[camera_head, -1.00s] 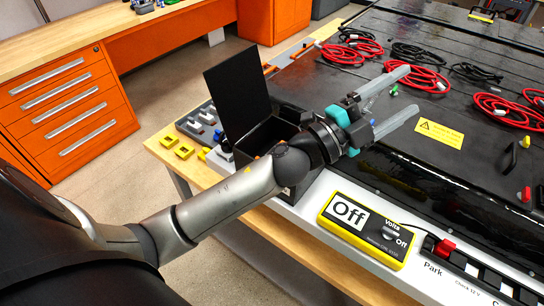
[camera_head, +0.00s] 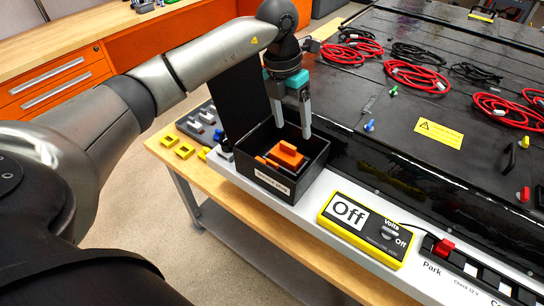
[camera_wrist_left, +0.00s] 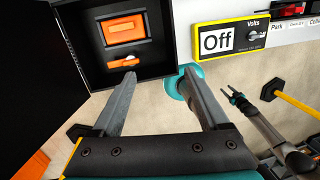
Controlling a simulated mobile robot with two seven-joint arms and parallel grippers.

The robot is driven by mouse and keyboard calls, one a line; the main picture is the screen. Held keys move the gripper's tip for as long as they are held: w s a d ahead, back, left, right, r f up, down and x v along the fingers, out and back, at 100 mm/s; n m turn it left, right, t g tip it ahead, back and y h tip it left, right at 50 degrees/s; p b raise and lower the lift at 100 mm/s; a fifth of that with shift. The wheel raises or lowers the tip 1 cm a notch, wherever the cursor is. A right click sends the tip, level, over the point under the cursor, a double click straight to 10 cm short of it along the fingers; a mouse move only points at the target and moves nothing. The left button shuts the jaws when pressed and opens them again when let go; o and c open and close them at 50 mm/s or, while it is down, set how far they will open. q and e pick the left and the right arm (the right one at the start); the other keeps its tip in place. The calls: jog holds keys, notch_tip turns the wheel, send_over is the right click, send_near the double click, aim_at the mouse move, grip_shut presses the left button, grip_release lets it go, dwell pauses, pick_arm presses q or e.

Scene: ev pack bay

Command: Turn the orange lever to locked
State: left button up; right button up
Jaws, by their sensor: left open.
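A black open-topped box (camera_head: 315,172) stands at the pack's near left corner. Inside it are an orange block (camera_head: 289,153) and a small orange lever (camera_head: 267,161), partly hidden by the wall. In the left wrist view the orange lever (camera_wrist_left: 122,61) lies sideways below the orange block (camera_wrist_left: 124,28). My left gripper (camera_head: 293,132) is open and empty, pointing down over the box at its back side. In the left wrist view its fingertips are apart, close to the box's edge. A grey arm with a dark pronged end (camera_wrist_left: 236,95), apparently my right, shows at right; its jaw state is unclear.
The box's black lid (camera_head: 238,105) stands upright behind it. A yellow meter (camera_head: 366,229) reading Off sits to the right, with a red connector (camera_head: 444,247) beyond. Red cable coils (camera_head: 416,76) lie on the pack. Yellow blocks (camera_head: 185,151) sit on the bench left.

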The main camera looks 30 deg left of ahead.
pick_arm(q)
jog(key=r+y, duration=0.1)
jog(key=y, duration=0.1)
send_over(272, 162)
jog(key=shift+n+g, duration=0.3)
jog(key=shift+n, duration=0.1)
notch_tip(272, 162, down, 15)
jog(key=shift+p, duration=0.5)
jog(key=shift+c, duration=0.2)
grip_shut()
